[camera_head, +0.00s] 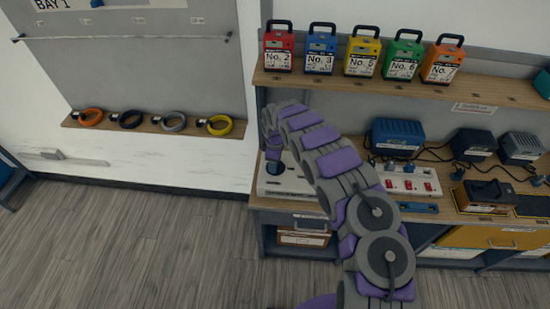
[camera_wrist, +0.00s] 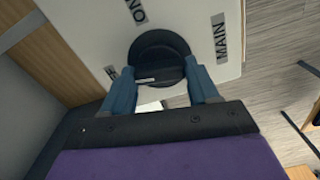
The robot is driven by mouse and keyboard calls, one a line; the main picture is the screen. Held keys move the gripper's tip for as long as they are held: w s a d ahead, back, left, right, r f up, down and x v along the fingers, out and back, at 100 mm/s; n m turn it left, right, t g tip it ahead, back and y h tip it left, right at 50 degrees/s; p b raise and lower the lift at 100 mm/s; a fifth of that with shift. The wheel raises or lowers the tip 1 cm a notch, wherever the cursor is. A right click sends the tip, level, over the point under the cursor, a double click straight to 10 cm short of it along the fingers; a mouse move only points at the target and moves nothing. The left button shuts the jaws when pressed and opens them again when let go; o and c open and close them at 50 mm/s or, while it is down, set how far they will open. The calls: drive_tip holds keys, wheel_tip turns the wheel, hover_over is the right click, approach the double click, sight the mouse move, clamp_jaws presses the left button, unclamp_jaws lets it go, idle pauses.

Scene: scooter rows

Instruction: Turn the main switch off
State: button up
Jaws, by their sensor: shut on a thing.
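The main switch is a round black rotary knob (camera_wrist: 158,50) on a white panel (camera_wrist: 100,25) in the wrist view. A pale line marks its raised grip bar. The panel carries the labels "ON" (camera_wrist: 134,12) and "MAIN" (camera_wrist: 221,38); a third label at the left is partly hidden by a finger. My gripper (camera_wrist: 162,78) is shut on the knob's grip bar, with one blue finger at each end of it. In the head view, the white panel (camera_head: 300,186) lies at the bench's left end, partly hidden by my arm.
A power strip with red switches (camera_head: 408,183), a blue charger (camera_head: 397,135) and a black charger dock (camera_head: 485,196) stand on the bench to the right. Numbered battery packs (camera_head: 321,50) line the shelf above. Coiled cables (camera_head: 172,122) lie on the left ledge. The floor (camera_head: 130,240) at left is clear.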

drive_tip(key=shift+w+r+n+p, duration=0.1)
drive_tip(key=shift+n+p, duration=0.45)
drive_tip(key=shift+n, duration=0.55)
drive_tip(key=o, duration=1.1)
drive_tip(key=shift+c, duration=0.2)
wheel_tip(320, 180, up, 17)
drive_tip(key=shift+p, duration=0.3)
drive_tip(key=shift+a, duration=0.1)
